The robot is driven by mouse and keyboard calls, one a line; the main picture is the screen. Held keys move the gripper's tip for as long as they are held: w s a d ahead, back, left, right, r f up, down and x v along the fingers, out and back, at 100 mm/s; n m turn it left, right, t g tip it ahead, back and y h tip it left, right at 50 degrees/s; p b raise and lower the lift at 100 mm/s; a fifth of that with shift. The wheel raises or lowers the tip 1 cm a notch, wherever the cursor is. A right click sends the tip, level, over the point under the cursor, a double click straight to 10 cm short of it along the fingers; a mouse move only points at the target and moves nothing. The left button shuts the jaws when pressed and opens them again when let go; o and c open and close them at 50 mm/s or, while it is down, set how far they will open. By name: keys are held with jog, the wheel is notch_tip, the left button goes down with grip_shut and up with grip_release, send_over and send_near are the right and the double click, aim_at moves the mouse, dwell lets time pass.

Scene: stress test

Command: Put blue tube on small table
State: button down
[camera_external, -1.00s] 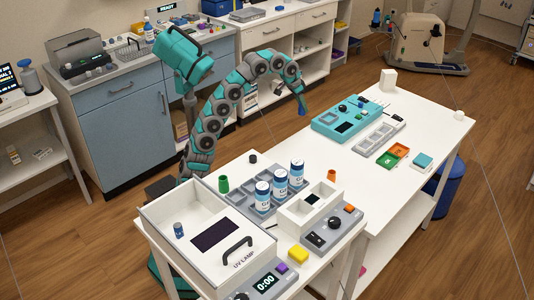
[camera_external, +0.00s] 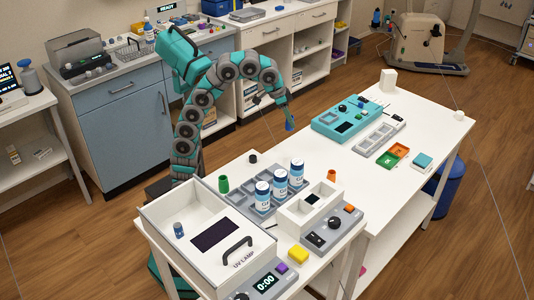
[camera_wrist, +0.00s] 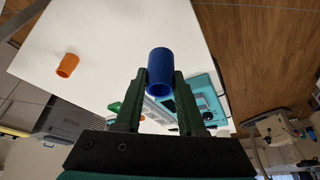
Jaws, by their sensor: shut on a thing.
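The blue tube (camera_wrist: 158,64) is between the fingers of my gripper (camera_wrist: 159,92) in the wrist view, with its open end towards the camera. In the external view my gripper (camera_external: 283,107) points down and the blue tube (camera_external: 289,126) hangs at its tip, above the floor or the table edge; the exact height is hard to tell. A white table (camera_external: 340,269) with lab items stands in front, and a longer white table (camera_external: 425,130) extends to the right. I cannot tell which one is the small table.
A teal device (camera_external: 347,118) is on the longer table, which has bare areas.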

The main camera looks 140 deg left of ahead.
jog(key=shift+f, duration=0.1)
jog(key=shift+f, duration=4.7)
jog(key=shift+f, duration=0.25)
jog(key=c, duration=0.5)
grip_release()
jog(key=v, duration=0.4)
jog(key=w+v, duration=0.1)
jog(key=v, duration=0.1)
jog(key=shift+s+a+r, duration=0.1)
jog(key=shift+a+r, duration=0.2)
jog(key=shift+r, duration=0.1)
jog(key=shift+s+d+r, duration=0.15)
jog(key=shift+d+r, duration=0.05)
jog(key=shift+r, duration=0.35)
jog(key=shift+o, duration=0.6)
jog(key=shift+d+r, duration=0.1)
jog(key=shift+r, duration=0.05)
